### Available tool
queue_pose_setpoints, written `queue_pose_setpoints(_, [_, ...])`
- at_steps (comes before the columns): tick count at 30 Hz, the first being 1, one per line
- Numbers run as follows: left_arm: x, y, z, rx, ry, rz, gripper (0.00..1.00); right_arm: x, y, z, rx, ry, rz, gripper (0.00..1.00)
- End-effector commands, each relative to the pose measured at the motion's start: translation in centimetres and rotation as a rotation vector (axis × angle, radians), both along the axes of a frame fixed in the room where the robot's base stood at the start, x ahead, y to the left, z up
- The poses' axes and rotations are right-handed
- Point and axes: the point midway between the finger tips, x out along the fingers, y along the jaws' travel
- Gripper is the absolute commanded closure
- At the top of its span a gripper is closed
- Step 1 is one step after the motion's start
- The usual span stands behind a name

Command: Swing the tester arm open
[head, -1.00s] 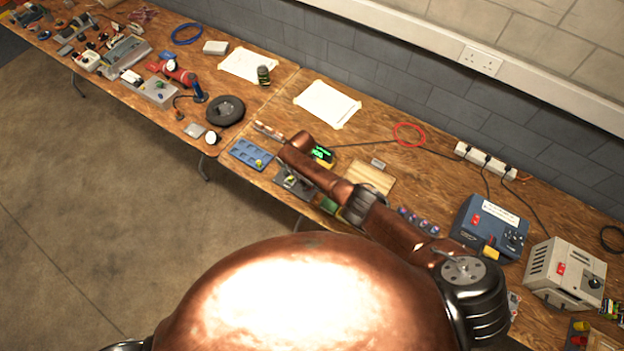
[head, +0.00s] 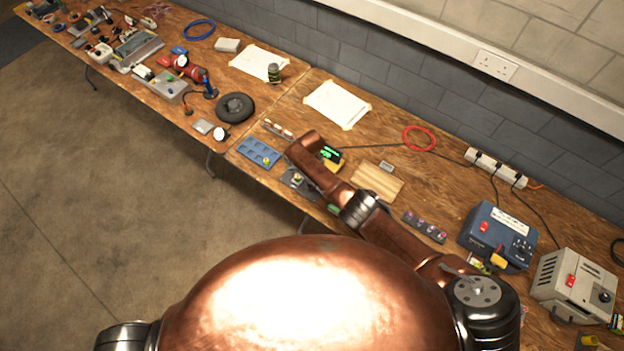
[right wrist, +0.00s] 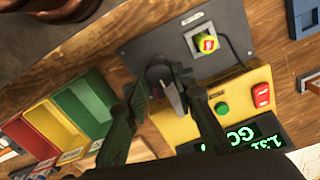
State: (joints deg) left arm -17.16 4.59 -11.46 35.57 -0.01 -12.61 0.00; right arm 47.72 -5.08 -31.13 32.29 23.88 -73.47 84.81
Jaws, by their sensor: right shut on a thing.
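The tester (right wrist: 255,85) is a yellow box with a grey plate (right wrist: 160,45), a green button, a red switch and a lit green display reading 1.31 and GO. A yellow-green cell sits in a holder (right wrist: 206,43) on the plate. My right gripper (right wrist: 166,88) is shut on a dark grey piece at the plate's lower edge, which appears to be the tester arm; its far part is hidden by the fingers. In the head view the tester's display (head: 330,153) shows beside my right forearm, which hides the gripper. My left gripper is out of view.
Red, yellow and green bins (right wrist: 60,120) stand left of the tester in the wrist view. In the head view, a blue tray (head: 259,152), a wooden block (head: 377,184) and a dark cell rack (head: 425,227) lie close by. Blue and grey boxes stand at right.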

Motion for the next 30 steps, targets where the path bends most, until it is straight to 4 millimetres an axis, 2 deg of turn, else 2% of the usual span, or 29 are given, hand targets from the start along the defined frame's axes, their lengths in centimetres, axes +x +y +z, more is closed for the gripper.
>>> queue_pose_setpoints(2, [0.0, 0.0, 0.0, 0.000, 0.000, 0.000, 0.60, -0.6, 0.2, -0.4, 0.005, 0.014, -0.003, 1.00])
queue_pose_setpoints(3, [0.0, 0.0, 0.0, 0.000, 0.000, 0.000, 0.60, -0.6, 0.2, -0.4, 0.005, 0.014, -0.003, 0.74])
queue_pose_setpoints(10, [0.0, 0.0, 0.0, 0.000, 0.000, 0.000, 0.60, -0.3, 0.0, -0.2, 0.003, 0.007, -0.002, 0.58])
queue_pose_setpoints(23, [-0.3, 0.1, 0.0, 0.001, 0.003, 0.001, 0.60, -0.1, 0.1, 0.6, 0.004, 0.002, 0.001, 0.58])
queue_pose_setpoints(26, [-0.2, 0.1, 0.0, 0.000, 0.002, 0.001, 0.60, -0.1, 0.2, 1.6, 0.005, 0.003, 0.001, 0.58])
queue_pose_setpoints(30, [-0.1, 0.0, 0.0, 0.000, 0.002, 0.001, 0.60, 0.0, 0.1, 3.8, 0.006, -0.001, 0.000, 0.58])
